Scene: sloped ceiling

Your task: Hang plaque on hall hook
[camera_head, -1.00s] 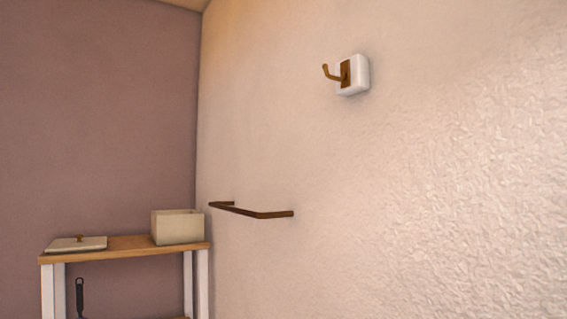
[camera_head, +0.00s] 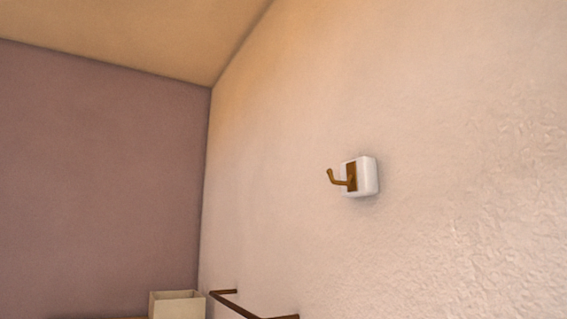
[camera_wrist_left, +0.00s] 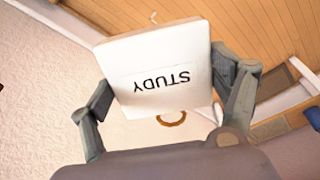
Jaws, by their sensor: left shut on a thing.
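The hall hook is a brass hook (camera_head: 343,179) on a white square base (camera_head: 367,177), fixed to the pale textured wall right of centre in the head view. It is empty. The plaque (camera_wrist_left: 152,58) is a white board with rounded corners and the word STUDY, upside down in the left wrist view. My left gripper (camera_wrist_left: 160,84) is shut on the plaque, one finger at each side edge. A brass-coloured ring (camera_wrist_left: 171,119) shows beyond the plaque's lower edge; how it is attached is hidden. Neither gripper is in the head view.
A brown rail (camera_head: 250,311) sticks out of the wall low in the head view. A cream open box (camera_head: 177,305) stands beside it at the bottom edge. The sloped ceiling (camera_head: 150,35) shows at upper left. The wall around the hook is clear.

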